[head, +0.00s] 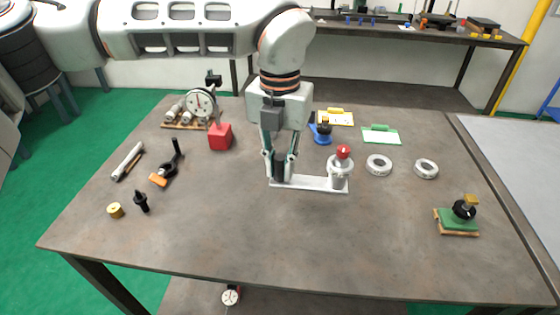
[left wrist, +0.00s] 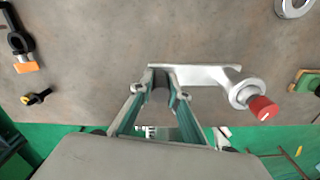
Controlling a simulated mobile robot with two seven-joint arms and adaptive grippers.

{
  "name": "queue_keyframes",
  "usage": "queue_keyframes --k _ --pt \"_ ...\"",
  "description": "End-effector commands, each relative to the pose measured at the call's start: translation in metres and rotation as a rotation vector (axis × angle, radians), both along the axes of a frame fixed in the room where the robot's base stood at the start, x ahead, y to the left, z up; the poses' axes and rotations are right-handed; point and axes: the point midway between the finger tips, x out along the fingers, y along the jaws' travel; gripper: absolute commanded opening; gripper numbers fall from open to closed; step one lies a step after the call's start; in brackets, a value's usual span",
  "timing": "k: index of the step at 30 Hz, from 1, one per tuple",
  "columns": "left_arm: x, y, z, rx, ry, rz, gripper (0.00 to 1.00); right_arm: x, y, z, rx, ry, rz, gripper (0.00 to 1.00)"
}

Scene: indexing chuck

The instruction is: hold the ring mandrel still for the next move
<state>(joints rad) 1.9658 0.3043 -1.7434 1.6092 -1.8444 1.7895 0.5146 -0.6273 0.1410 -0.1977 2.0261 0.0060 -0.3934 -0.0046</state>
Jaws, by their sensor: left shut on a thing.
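The ring mandrel (head: 310,184) appears as a pale metal bar with a round collar and a red knob (head: 343,152) at its right end. My left gripper (head: 279,168) points down and is shut on a dark post at the bar's left end. The left wrist view shows this post between the gripper's fingertips (left wrist: 160,88). The bar (left wrist: 205,74) reaches right to the collar and red knob (left wrist: 263,108). The bar looks level and low over the table; I cannot tell whether it touches. My right gripper is in neither view.
Two pale rings (head: 379,165) (head: 426,169) lie right of the knob. A green block with a black knob (head: 460,215) sits at the far right. The table front (head: 300,240) is clear.

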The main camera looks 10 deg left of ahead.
Motion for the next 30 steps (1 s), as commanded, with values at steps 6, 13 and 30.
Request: queue_keyframes --k 6,13,30 --pt "0.000 0.000 -0.005 -0.001 -0.001 0.000 0.00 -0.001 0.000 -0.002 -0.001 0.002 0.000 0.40" --pt "0.000 0.000 -0.011 -0.001 -0.001 -0.001 0.00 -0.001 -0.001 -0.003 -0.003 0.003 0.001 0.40" --pt "0.000 0.000 -0.026 -0.002 0.000 0.000 0.00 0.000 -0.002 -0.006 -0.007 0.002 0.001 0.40"
